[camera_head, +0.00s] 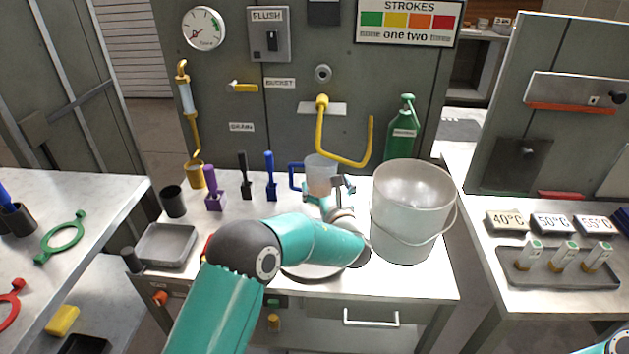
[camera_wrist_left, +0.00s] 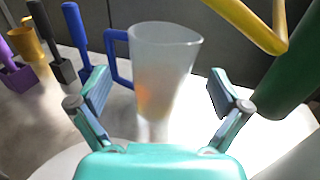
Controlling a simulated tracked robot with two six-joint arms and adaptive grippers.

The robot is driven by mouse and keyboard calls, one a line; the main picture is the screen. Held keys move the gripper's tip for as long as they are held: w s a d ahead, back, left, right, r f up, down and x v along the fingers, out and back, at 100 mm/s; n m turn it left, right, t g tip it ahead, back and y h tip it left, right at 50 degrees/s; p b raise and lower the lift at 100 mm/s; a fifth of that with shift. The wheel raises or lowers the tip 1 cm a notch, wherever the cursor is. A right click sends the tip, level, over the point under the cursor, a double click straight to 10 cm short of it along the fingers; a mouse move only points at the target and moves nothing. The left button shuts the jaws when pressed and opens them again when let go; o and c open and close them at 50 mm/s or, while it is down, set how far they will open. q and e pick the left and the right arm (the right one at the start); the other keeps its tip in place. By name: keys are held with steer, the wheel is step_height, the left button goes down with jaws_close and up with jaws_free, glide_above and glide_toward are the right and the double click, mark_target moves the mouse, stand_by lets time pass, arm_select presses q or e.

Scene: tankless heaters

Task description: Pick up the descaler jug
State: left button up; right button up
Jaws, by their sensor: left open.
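A frosted, see-through jug (camera_head: 318,170) with a blue handle (camera_head: 295,176) stands upright on the white worktop. It also shows in the left wrist view (camera_wrist_left: 163,70), with an orange tint low inside. My left gripper (camera_head: 329,190) is open in front of it. In the left wrist view the open fingers of this gripper (camera_wrist_left: 160,90) lie either side of the jug's outline, with gaps on both sides; no contact shows. A green bottle-like container (camera_head: 403,135) with an unreadable small label stands behind and to the right. My right gripper is not in view.
A large pale bucket (camera_head: 410,205) stands close right of my left gripper. A yellow bent pipe (camera_head: 345,158) hangs just behind the jug. Blue (camera_head: 270,178), black (camera_head: 245,180) and purple (camera_head: 214,190) upright tools stand to the left. A grey tray (camera_head: 166,246) is at front left.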

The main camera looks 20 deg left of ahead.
mark_target(322, 191)
arm_select(q)
step_height(322, 191, down, 5)
steer(key=shift+w+f, duration=0.1)
steer(key=shift+f, duration=0.1)
steer(key=shift+w+a+r, duration=0.25)
steer(key=shift+w+a, duration=0.05)
steer(key=shift+w, duration=0.1)
steer(key=shift+p+x, duration=0.55)
steer(key=shift+x, duration=2.65)
steer(key=shift+c, duration=0.3)
steer(key=c, duration=1.3)
steer(key=shift+c, duration=1)
steer(key=shift+r, duration=0.3)
